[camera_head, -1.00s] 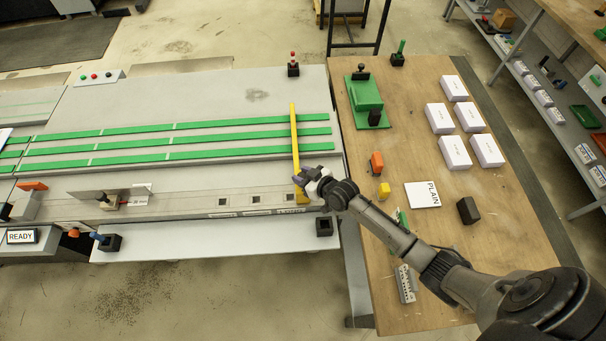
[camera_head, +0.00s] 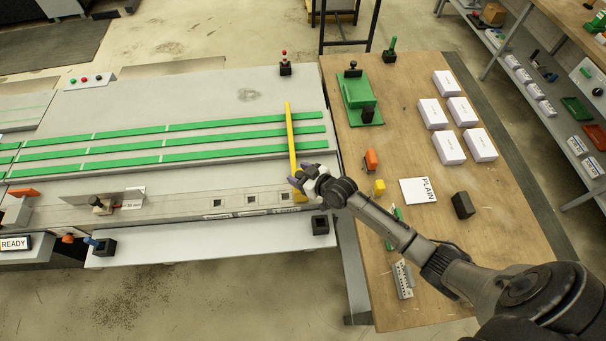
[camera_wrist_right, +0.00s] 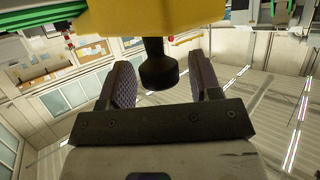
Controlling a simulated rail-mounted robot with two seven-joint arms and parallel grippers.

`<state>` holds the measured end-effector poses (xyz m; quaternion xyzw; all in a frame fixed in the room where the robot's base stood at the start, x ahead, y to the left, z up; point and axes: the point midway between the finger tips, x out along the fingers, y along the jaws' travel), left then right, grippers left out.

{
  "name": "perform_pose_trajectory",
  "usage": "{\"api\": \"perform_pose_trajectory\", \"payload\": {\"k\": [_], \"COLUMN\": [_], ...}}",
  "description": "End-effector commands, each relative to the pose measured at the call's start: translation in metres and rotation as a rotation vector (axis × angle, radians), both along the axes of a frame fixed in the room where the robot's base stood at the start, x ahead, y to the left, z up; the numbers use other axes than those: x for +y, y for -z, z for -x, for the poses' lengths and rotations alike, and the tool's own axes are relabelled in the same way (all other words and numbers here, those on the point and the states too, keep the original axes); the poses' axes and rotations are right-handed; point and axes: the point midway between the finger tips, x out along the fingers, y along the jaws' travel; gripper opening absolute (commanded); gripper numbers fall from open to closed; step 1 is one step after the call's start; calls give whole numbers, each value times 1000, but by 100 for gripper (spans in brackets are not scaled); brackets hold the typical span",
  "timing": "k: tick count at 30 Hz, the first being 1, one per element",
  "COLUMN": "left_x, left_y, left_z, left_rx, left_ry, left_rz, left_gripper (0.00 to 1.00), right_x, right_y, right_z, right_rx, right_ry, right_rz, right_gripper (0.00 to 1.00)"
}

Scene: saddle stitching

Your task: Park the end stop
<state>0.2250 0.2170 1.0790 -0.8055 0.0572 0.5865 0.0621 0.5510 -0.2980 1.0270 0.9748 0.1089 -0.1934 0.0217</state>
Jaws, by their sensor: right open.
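The end stop looks to be the yellow bar (camera_head: 291,135) lying across the green strips near the right end of the grey machine bed. Its yellow foot (camera_head: 300,197) sits on the pale rail at the front. My right gripper (camera_head: 299,178) is at this foot end and hides part of it. In the right wrist view the yellow body (camera_wrist_right: 150,17) fills the top, with a black knob (camera_wrist_right: 157,68) on it. The knob is between the two open fingers of my right gripper (camera_wrist_right: 163,78), with gaps on both sides. My left gripper is out of view.
A black socket (camera_head: 320,225) stands on the front ledge.

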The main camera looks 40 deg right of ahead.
Motion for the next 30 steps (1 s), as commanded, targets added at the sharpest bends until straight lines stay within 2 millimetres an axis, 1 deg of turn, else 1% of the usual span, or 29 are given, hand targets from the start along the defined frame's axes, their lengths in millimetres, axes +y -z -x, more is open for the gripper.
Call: {"api": "perform_pose_trajectory", "payload": {"k": [5, 8, 15, 21, 24, 30], "left_x": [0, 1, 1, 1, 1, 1], "left_y": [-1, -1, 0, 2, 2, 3], "left_z": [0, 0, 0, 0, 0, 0], "left_rx": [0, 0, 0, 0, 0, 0], "left_ry": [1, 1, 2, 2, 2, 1], "left_rz": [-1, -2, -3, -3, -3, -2], "left_gripper": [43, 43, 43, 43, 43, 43], "right_x": [-3, -6, -16, -23, -25, -28], "right_y": [-4, -11, -29, -42, -46, -52], "right_z": [13, 28, 72, 101, 112, 122], "right_rx": [1, 2, 1, 2, 2, 0], "right_ry": [0, -1, -1, 0, -1, 0], "right_rz": [0, 0, 1, 1, 2, 0], "right_gripper": [58, 58, 58, 58, 58, 58]}}
